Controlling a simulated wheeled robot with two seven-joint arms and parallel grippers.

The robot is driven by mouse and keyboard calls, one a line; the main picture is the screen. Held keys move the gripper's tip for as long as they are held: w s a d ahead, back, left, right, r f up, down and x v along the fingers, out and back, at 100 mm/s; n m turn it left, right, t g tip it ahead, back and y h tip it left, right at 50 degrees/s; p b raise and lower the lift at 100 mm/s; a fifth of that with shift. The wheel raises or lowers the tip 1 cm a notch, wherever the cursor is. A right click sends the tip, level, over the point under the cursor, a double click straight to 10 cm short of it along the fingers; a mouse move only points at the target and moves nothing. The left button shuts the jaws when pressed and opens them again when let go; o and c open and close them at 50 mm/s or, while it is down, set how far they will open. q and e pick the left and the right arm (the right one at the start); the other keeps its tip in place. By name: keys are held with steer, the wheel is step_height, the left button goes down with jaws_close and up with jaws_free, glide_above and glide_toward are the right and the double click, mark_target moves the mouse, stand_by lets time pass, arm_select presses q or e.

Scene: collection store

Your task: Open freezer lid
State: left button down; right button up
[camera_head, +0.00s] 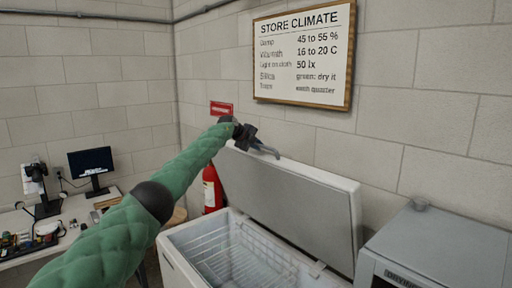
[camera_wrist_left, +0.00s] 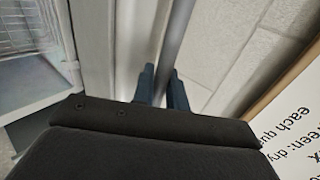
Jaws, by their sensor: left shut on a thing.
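The white chest freezer (camera_head: 181,259) stands low in the middle of the head view, with a wire basket (camera_head: 228,252) inside. Its lid (camera_head: 290,200) is raised and leans back near the block wall, so the inside is exposed. My left gripper (camera_head: 268,150) is at the upper edge of the raised lid, toward its left end. In the left wrist view the two dark fingers (camera_wrist_left: 160,88) are closed about a grey bar (camera_wrist_left: 178,40) along the lid edge, which looks like the handle. My right gripper is not in these views.
A red fire extinguisher (camera_head: 212,188) stands left of the freezer, by the wall. A grey cabinet (camera_head: 440,245) is close on the right. A desk with a monitor (camera_head: 91,163) is at the left. A framed climate sign (camera_head: 304,55) hangs above the lid.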

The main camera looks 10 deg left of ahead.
arm_select(q)
steer(key=shift+f, duration=0.1)
